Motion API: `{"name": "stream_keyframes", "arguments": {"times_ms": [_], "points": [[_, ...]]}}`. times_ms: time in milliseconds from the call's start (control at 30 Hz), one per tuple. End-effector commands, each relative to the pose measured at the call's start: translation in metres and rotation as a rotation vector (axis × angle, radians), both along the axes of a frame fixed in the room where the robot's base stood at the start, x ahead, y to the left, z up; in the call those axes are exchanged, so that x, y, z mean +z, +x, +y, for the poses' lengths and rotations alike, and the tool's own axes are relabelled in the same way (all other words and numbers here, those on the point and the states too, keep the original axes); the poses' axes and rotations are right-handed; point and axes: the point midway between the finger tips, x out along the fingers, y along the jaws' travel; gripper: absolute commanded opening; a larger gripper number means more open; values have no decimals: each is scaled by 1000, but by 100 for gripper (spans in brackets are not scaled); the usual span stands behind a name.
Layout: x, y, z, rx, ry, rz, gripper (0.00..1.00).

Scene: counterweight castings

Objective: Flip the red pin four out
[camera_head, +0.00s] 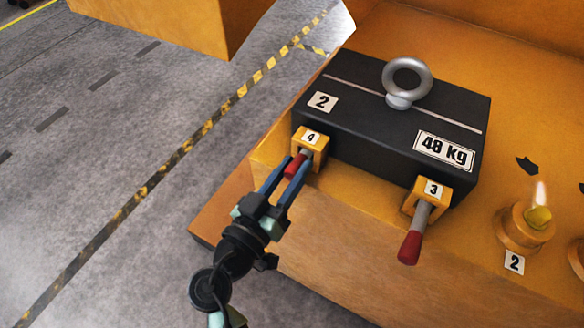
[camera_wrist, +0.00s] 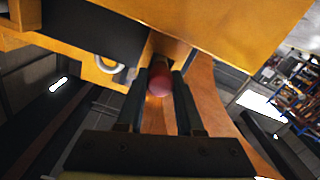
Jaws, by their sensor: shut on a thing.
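The red pin four (camera_head: 294,166) sits at the yellow block labelled 4 (camera_head: 311,141), at the left front corner of a black casting. Its red tip lies between the fingers of my gripper (camera_head: 295,167), which is shut on it. In the wrist view, the pin's round red end (camera_wrist: 159,82) shows between the two dark fingers (camera_wrist: 160,90). Part of the pin is hidden by the fingers and the block.
The black 48 kg casting (camera_head: 370,110) with a steel eye ring (camera_head: 407,80) rests on the orange base. Pin three (camera_head: 412,243), with a red handle, sticks out from its block at right. A yellow-lit post (camera_head: 530,225) stands farther right. Grey floor lies open at left.

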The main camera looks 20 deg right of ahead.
Motion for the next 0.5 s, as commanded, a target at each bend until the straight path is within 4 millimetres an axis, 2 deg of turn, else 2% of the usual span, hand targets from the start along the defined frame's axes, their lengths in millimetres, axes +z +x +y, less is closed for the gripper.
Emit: {"name": "stream_keyframes", "arguments": {"times_ms": [267, 500], "points": [[0, -2, 3, 1, -1, 0, 0], [-2, -25, 34, 4, -2, -1, 0]]}}
